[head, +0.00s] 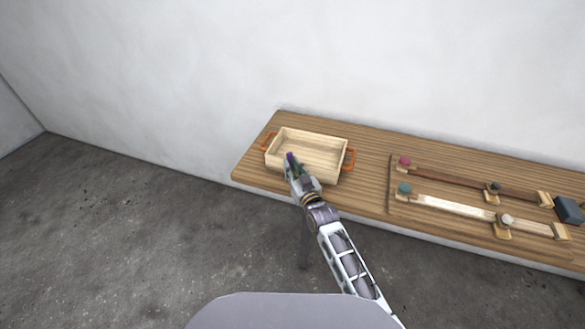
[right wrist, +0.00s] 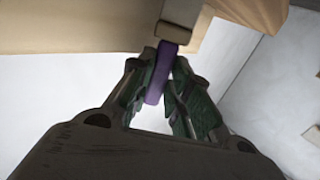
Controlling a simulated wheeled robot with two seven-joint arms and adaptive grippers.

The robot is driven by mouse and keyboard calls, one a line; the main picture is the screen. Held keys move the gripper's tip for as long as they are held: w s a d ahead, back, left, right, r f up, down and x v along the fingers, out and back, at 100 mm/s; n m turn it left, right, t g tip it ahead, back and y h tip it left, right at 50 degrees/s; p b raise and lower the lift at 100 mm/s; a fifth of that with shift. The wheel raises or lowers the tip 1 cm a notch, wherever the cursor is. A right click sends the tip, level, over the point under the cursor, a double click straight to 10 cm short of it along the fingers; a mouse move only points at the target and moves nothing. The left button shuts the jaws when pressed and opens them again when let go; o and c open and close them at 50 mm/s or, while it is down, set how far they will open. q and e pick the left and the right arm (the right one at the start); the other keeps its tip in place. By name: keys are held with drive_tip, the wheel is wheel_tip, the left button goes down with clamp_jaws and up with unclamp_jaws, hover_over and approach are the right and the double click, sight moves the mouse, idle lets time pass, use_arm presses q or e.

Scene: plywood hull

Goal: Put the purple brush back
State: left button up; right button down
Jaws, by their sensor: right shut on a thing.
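The purple brush (head: 290,156) shows as a small purple piece at the tip of my right gripper (head: 294,167). In the right wrist view the purple handle (right wrist: 159,82) lies between the two green-padded fingers of that gripper (right wrist: 165,72), which is shut on it. A tan block (right wrist: 177,36) is at the handle's far end; I cannot tell if it is the brush's head. In the head view, the gripper is at the front left side of a wooden tray (head: 328,177) and covers part of it. My left gripper is not in view.
The tray looks empty inside and has orange handles (head: 350,159) at its ends. It stands on a wooden bench top (head: 365,190) against a white wall. To the right is a rack (head: 440,207) of rails with coloured knobs and a dark block (head: 568,210).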

drive_tip(key=shift+f, duration=0.15)
drive_tip(key=c, duration=1.3)
unclamp_jaws()
drive_tip(key=shift+v, duration=6)
